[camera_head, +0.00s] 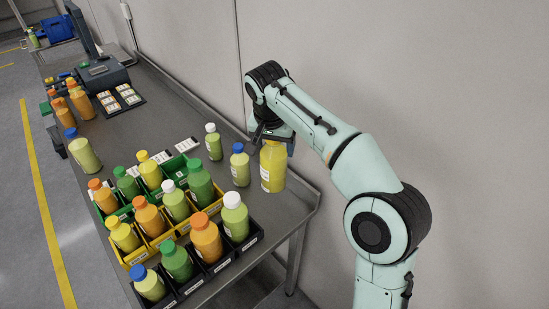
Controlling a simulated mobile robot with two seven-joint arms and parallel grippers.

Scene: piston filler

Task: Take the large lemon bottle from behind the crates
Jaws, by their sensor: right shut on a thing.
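The large lemon bottle (272,168) is yellow and stands upright at the right side of the table, beside the crates and near the wall. My right gripper (270,138) is shut on the top of this bottle, and its jaws hide the cap. I cannot tell whether the bottle's base touches the table. The crates are a green crate (121,212), a yellow crate (133,258) and a black crate (222,264), each holding several bottles. My left gripper is not in view.
A blue-capped bottle (240,165) stands close to the left of the lemon bottle, and a white-capped bottle (213,142) stands behind it. A blue-capped bottle (83,152) stands on the left. A monitor (83,32) and label cards (120,96) are farther back. The table middle is mostly clear.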

